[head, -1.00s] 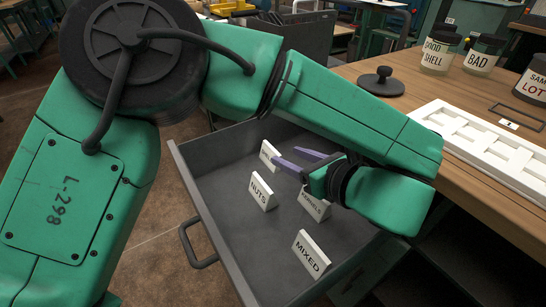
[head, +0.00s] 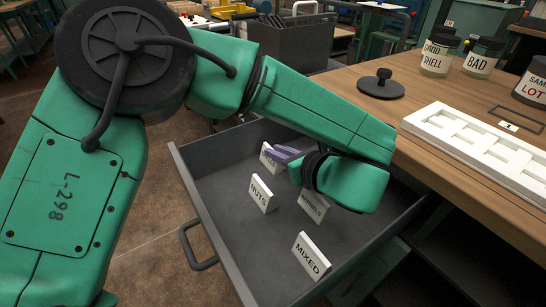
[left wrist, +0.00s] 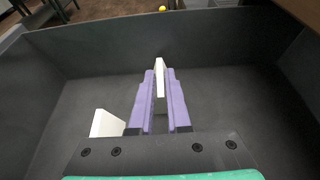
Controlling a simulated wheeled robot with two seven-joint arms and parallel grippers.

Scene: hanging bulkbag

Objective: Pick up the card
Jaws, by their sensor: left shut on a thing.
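Several white label cards stand in an open grey drawer (head: 225,245). In the head view my left gripper (head: 280,154) reaches down into the drawer, its purple fingers at the far card (head: 268,157), whose lettering is partly hidden. In the left wrist view the fingers (left wrist: 160,95) are shut on this white card (left wrist: 160,72), seen nearly edge-on between them. I cannot tell whether it is clear of the drawer floor. The NUTS card (head: 261,193), a partly hidden card (head: 313,206) and the MIXED card (head: 311,257) stand nearer. My right gripper is not in view.
Drawer walls surround the gripper. The wooden bench (head: 430,90) at right holds a white compartment tray (head: 470,137), a black knobbed lid (head: 381,86) and labelled jars (head: 438,55). Another white card (left wrist: 107,123) stands left of the fingers in the left wrist view.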

